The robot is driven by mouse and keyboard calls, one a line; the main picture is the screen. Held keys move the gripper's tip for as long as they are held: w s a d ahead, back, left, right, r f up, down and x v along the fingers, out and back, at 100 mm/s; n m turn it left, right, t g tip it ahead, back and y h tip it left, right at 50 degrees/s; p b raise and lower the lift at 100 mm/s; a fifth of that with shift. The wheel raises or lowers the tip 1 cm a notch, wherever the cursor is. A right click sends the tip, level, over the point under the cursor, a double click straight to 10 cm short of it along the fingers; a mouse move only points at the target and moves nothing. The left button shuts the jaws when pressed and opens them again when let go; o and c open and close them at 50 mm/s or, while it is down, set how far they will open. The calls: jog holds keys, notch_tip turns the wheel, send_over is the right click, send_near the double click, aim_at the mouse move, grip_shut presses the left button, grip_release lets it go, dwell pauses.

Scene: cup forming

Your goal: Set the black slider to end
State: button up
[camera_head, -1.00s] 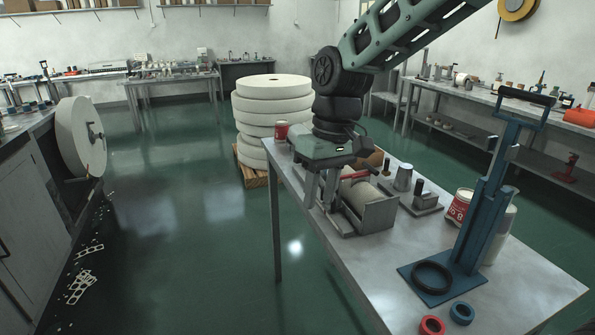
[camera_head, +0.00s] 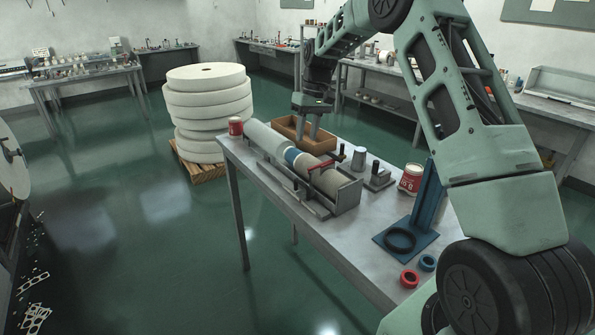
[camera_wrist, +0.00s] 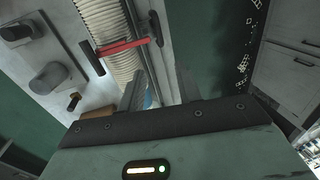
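A long roll fixture (camera_head: 345,197) lies along the table, with pale cylinders, a blue band and a red bar (camera_head: 325,165) across it. In the wrist view the red bar (camera_wrist: 122,46) has a dark piece (camera_wrist: 92,58) at its left end and another (camera_wrist: 155,28) at its right end. I cannot tell for sure which dark piece is the black slider. My gripper (camera_head: 307,127) points down behind the fixture, near the wooden box. In the wrist view my gripper (camera_wrist: 160,90) shows its two fingers apart, with nothing held between them.
An open wooden box (camera_head: 290,131) stands behind the fixture. A metal cup (camera_head: 358,159), a small block with a post (camera_head: 378,178) and a red-and-white can (camera_head: 411,179) stand to its right. A blue stand (camera_head: 425,205) and two rings are nearer. A red can (camera_head: 236,126) is at left.

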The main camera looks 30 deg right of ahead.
jog(key=a+f+p, duration=0.1)
jog(key=f, duration=0.3)
jog(key=f+p, duration=0.1)
jog(key=f, duration=0.3)
jog(key=a+f+p, duration=0.1)
jog(key=f+p, duration=0.1)
jog(key=f, duration=0.3)
jog(key=shift+a+f, duration=0.1)
jog(key=shift+a, duration=0.2)
grip_shut()
